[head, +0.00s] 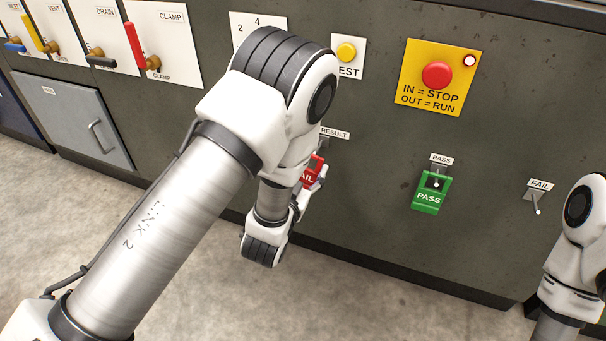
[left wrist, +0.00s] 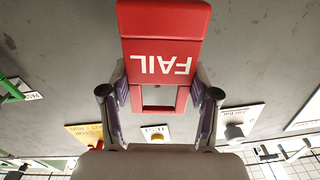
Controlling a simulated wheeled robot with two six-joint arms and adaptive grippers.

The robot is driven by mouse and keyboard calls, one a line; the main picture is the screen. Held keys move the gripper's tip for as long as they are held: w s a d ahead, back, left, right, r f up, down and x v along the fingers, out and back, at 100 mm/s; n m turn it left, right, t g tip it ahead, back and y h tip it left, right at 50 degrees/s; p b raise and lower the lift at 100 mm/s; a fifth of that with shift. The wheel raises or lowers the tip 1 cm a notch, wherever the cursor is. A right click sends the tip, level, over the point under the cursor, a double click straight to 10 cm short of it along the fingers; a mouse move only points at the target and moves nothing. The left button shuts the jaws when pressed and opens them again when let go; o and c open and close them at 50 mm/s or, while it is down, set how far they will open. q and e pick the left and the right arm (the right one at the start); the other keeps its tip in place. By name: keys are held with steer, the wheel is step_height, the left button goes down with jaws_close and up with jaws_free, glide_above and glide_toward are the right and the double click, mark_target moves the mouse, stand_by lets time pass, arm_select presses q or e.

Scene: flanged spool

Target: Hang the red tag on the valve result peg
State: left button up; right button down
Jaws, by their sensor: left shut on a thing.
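The red tag (head: 306,179), lettered FAIL, is partly hidden behind my left arm in the head view. It also shows in the left wrist view (left wrist: 163,20), with its letters upside down and its window end toward the gripper. My left gripper (head: 318,180) is shut on the tag, with its fingers (left wrist: 164,100) at either side of the window end. The RESULT peg (head: 322,143) is mostly hidden beside my arm, under its label (head: 335,133). I cannot tell whether the tag touches that peg. My right gripper is out of view.
A green PASS tag (head: 428,197) hangs on the PASS peg. The FAIL peg (head: 537,208) at the right is bare. Above are a yellow stop plate (head: 413,91) with a red button, and a yellow test button (head: 346,52). Levers (head: 137,46) line the upper left.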

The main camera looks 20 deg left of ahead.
arm_select(q)
steer(key=shift+w+f+b, duration=0.2)
steer(key=shift+w, duration=1)
steer(key=shift+w+f+b, duration=0.15)
steer(key=shift+w+f, duration=0.05)
steer(key=shift+w, duration=1)
steer(key=o, duration=1.1)
